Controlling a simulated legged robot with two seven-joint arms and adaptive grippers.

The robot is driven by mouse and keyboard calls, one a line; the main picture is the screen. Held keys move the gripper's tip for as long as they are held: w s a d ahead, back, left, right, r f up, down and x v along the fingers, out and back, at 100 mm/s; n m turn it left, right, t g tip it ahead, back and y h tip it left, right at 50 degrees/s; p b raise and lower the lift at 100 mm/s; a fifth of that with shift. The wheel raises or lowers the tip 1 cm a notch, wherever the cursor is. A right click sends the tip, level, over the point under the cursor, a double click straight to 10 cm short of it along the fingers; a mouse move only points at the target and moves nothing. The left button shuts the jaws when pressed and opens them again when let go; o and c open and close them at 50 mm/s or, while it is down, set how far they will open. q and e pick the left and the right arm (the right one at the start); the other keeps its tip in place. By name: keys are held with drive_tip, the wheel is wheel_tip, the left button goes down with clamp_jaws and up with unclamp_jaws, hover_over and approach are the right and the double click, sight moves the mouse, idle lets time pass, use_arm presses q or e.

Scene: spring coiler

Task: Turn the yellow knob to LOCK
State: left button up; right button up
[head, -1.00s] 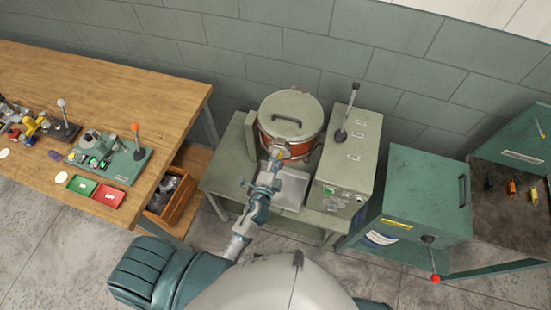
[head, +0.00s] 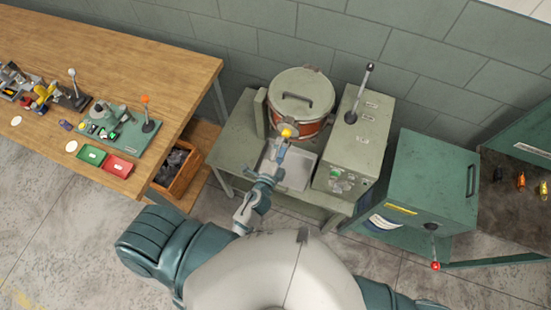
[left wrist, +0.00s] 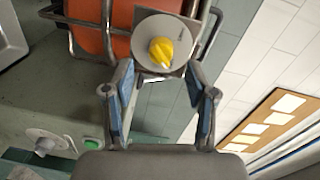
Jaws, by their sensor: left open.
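The yellow knob (head: 287,132) sits on the front of a round, lidded machine with an orange band (head: 315,128). In the left wrist view the yellow knob (left wrist: 161,51) stands on a round grey dial plate (left wrist: 150,28), with its ridge tilted. No LOCK marking is readable. My left gripper (head: 281,145) is just in front of the knob. In the left wrist view its fingers (left wrist: 158,84) are spread apart below the dial, with nothing between them, and I see no contact with the knob. My right gripper is not in view.
A grey-green box with a lever (head: 360,115) stands right of the machine, and a green cabinet (head: 430,175) beyond it. A metal tray (head: 297,170) lies below the knob. A wooden bench (head: 110,55) with small parts and trays is at the left.

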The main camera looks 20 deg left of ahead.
use_arm(q)
drive_tip(key=s, duration=0.7)
drive_tip(key=shift+s+r, duration=0.2)
drive_tip(key=shift+s, duration=0.15)
drive_tip(key=s+d+f+n+g+b, duration=0.1)
drive_tip(key=s+f+n+g, duration=0.15)
drive_tip(key=f, duration=0.95)
drive_tip(key=s+d+f+n+g+h, duration=0.1)
drive_tip(key=s+f+n+g, duration=0.2)
drive_tip(key=f, duration=0.9)
drive_tip(key=s+f+n+g+b, duration=0.1)
drive_tip(key=s+f+g, duration=0.25)
drive_tip(key=f, duration=0.75)
drive_tip(key=s+a+f+n+g, duration=0.2)
drive_tip(key=s+a+f, duration=0.2)
drive_tip(key=s+f, duration=0.2)
drive_tip(key=s+a+f+n+g+y, duration=0.1)
drive_tip(key=s+a+f+n+g, duration=0.2)
drive_tip(key=s+f, duration=0.3)
drive_tip(key=s+a+f+n+g, duration=0.2)
drive_tip(key=s+a+f, duration=0.3)
drive_tip(key=s, duration=0.6)
drive_tip(key=shift+s+a+f+b, duration=0.3)
drive_tip(key=shift+f+b, duration=0.15)
drive_tip(key=shift+f, duration=0.35)
